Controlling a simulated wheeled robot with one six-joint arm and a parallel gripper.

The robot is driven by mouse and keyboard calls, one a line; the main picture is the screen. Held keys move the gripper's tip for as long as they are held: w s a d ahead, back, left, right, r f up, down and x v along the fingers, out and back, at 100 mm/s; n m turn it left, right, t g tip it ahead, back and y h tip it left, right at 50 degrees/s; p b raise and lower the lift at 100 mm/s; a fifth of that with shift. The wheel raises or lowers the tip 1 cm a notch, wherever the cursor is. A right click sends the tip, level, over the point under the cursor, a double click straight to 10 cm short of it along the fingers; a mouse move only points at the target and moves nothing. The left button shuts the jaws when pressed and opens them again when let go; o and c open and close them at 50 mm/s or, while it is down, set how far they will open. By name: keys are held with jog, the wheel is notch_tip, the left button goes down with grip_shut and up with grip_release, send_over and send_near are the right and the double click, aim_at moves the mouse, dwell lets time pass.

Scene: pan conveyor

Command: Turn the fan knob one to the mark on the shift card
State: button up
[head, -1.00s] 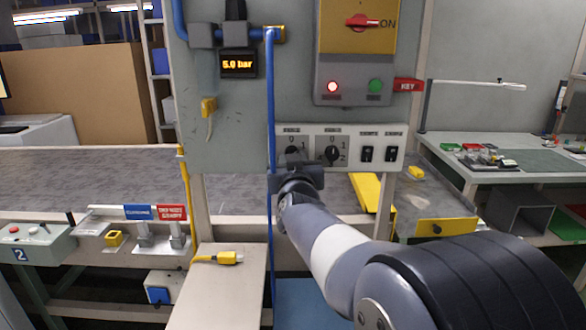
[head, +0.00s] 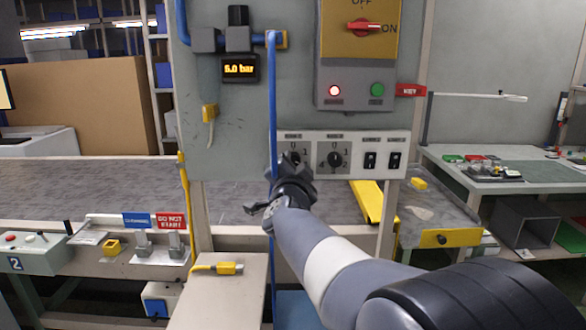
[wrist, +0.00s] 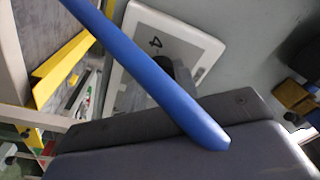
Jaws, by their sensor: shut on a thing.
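Fan knob one (head: 293,158) is the left of two dark rotary knobs on the white panel (head: 316,145) below the grey board. My gripper (head: 292,167) is at that knob and shut on it. The gripper hides most of the knob, so its pointer angle cannot be read. In the wrist view my gripper's dark body fills the bottom. A "4" mark shows on the white panel (wrist: 190,28) beside a dark part at the knob. I cannot make out a shift card in either view.
A blue pipe (head: 272,100) runs down just left of the gripper and crosses the wrist view (wrist: 150,75). A second knob (head: 335,159) and two black switches (head: 382,160) sit to the right.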

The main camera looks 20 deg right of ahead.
jog(key=m, duration=0.9)
jog(key=m+g+b, duration=0.1)
jog(key=m, duration=0.8)
jog(key=m+g, duration=0.1)
jog(key=m, duration=0.8)
jog(key=shift+r+b, duration=0.35)
jog(key=shift+y, duration=0.3)
jog(key=o, duration=1)
jog(key=shift+c, duration=0.2)
jog(key=v, duration=1)
jog(key=shift+s+a+p, duration=0.2)
jog(key=shift+s+p, duration=0.1)
jog(key=shift+p, duration=0.15)
